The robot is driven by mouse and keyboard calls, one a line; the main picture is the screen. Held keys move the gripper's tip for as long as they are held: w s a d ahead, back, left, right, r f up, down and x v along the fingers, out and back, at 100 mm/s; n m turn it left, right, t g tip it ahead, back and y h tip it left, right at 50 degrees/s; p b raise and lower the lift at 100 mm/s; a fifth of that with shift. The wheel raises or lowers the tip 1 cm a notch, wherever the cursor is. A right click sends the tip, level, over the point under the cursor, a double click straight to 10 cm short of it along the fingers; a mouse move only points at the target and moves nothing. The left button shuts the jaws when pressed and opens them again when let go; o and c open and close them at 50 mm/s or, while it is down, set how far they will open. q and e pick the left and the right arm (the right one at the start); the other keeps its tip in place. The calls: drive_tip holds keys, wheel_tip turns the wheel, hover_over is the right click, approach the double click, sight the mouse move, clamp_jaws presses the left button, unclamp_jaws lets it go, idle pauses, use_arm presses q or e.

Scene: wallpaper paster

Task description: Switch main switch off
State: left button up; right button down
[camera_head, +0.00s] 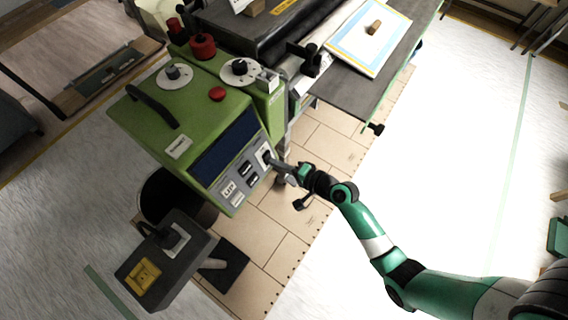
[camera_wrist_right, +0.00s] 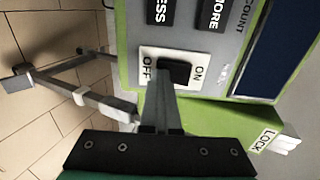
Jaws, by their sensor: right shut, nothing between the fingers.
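The main switch is a black rocker on a white plate marked OFF and ON, seen in the right wrist view (camera_wrist_right: 174,70). In the head view the switch (camera_head: 266,157) sits at the right end of the green machine's front panel. My right gripper (camera_head: 272,160) is shut and empty, with its fingertips at the switch. In the right wrist view the shut fingers (camera_wrist_right: 163,88) cover the lower part of the rocker and seem to touch it. I cannot tell which way the rocker is tilted. My left gripper is not in view.
The green machine (camera_head: 140,118) has a red button (camera_head: 217,94), dials and a dark display (camera_head: 226,145). Black buttons (camera_head: 246,169) lie beside the switch. A grey table (camera_head: 350,92) is behind right.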

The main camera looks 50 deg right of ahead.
drive_tip(key=shift+w+a+r+p, duration=0.1)
drive_tip(key=shift+w+r+p, duration=0.05)
drive_tip(key=shift+r+p, duration=0.4)
drive_tip(key=shift+w+a+r+p, duration=0.1)
drive_tip(key=shift+w+r+p, duration=0.05)
drive_tip(key=shift+r+p, duration=0.3)
drive_tip(key=shift+s, duration=0.1)
drive_tip(key=shift+s+r, duration=0.2)
drive_tip(key=shift+r, duration=0.05)
drive_tip(key=p+v, duration=0.4)
drive_tip(key=v, duration=0.9)
drive_tip(key=shift+r, duration=0.25)
drive_tip(key=shift+d, duration=0.15)
